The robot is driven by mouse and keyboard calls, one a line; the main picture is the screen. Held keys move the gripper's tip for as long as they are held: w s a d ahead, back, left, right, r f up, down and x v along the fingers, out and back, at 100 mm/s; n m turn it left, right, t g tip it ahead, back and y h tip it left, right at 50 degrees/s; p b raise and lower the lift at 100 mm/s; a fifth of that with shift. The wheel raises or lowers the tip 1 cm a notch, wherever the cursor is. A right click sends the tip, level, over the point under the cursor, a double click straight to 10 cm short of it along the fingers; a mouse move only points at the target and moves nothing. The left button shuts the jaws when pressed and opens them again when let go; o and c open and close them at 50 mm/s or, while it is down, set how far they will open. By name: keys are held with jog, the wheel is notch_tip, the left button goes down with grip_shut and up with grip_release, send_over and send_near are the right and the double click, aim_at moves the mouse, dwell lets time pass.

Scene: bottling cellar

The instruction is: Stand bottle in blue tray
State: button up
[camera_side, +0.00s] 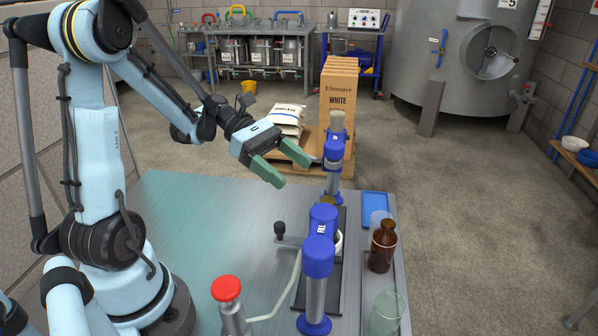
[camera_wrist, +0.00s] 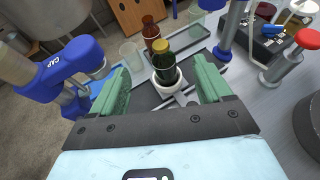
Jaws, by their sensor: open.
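A dark green bottle (camera_wrist: 164,66) with a gold cap stands upright in a white round holder (camera_wrist: 167,84) in the wrist view. In the side view its cap (camera_side: 327,201) shows, and the rest is mostly hidden behind a blue machine head. The blue tray (camera_side: 375,209) lies at the table's far right corner. In the wrist view the left finger partly hides this tray (camera_wrist: 98,86). My gripper (camera_side: 291,171) is open and empty, above the table and apart from the bottle. In the wrist view its green fingers (camera_wrist: 161,66) are on either side of the bottle in the picture.
A brown bottle (camera_side: 382,247) stands on the right side of the table, with a clear glass (camera_side: 386,312) in front. Blue machine posts (camera_side: 318,262) and (camera_side: 334,160) flank the holder. A red-topped pump (camera_side: 229,300) stands at the front. The table's left part is clear.

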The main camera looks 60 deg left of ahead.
notch_tip(320, 180, up, 9)
jog(key=w+d+f+m+g+y, duration=0.1)
jog(key=d+m+y, duration=0.2)
jog(key=m, duration=0.3)
jog(key=w+d+f+m+g+y, duration=0.1)
jog(key=d+f+m+g+y, duration=0.1)
jog(key=m+y, duration=0.3)
jog(key=w+d+f+m+g+y, duration=0.1)
jog(key=d+m+y, duration=0.3)
jog(key=m, duration=0.5)
jog(key=shift+w+d+f+g+y, duration=0.3)
jog(key=shift+w+f, duration=0.1)
notch_tip(320, 180, down, 7)
jog(key=shift+f, duration=0.1)
jog(key=shift+s+a+f, duration=0.15)
jog(key=shift+f, duration=1.25)
jog(key=shift+s+a+f, duration=0.1)
jog(key=shift+s+f, duration=0.05)
jog(key=shift+f, duration=1.25)
